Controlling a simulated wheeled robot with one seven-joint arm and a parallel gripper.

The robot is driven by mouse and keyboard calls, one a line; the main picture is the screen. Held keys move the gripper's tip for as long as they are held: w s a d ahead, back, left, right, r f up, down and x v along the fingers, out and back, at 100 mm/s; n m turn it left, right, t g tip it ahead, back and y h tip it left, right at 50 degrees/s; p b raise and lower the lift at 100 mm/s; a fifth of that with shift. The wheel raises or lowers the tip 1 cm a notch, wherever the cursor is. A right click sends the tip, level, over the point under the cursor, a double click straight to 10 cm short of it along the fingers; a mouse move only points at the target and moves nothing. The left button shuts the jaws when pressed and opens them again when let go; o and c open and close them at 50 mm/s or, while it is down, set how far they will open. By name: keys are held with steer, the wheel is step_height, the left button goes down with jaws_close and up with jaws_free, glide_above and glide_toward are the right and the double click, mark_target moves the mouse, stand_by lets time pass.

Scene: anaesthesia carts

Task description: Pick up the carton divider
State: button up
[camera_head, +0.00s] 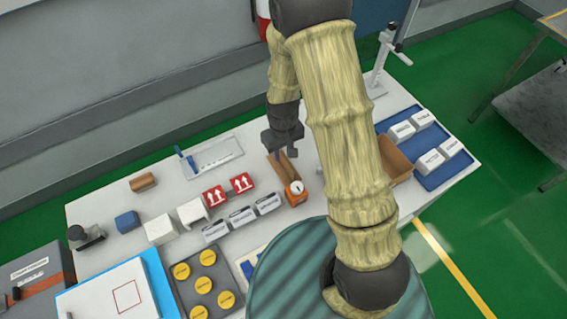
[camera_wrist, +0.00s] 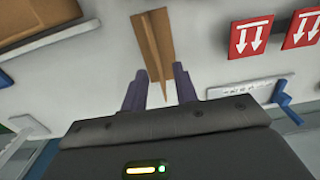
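The carton divider looks to be the brown cardboard piece (camera_wrist: 153,38) standing on the white table, with a folded or crossed shape, in the wrist view. In the head view it shows (camera_head: 287,168) just below my gripper (camera_head: 284,148), partly hidden by it. In the wrist view my gripper (camera_wrist: 159,88) has its two dark fingers apart with a clear gap. The near, pointed end of the divider reaches toward the gap between the fingertips. I cannot tell whether the fingers touch it. Nothing is clamped.
An orange device with a round white face (camera_head: 296,192) stands close to the divider. Red arrow-marked boxes (camera_head: 215,196) and labelled white boxes (camera_head: 241,217) lie to the left. An open carton (camera_head: 397,163) and a blue tray (camera_head: 436,180) are to the right.

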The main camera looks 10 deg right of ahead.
mark_target(284, 167)
steer(key=shift+f, duration=0.7)
steer(key=shift+w+d+f+p, duration=0.15)
steer(key=shift+f+p, duration=0.25)
steer(key=shift+f, duration=0.9)
steer(key=shift+w+f+p, duration=0.15)
steer(key=shift+f+p, duration=0.25)
steer(key=shift+f, duration=0.9)
jaws_close()
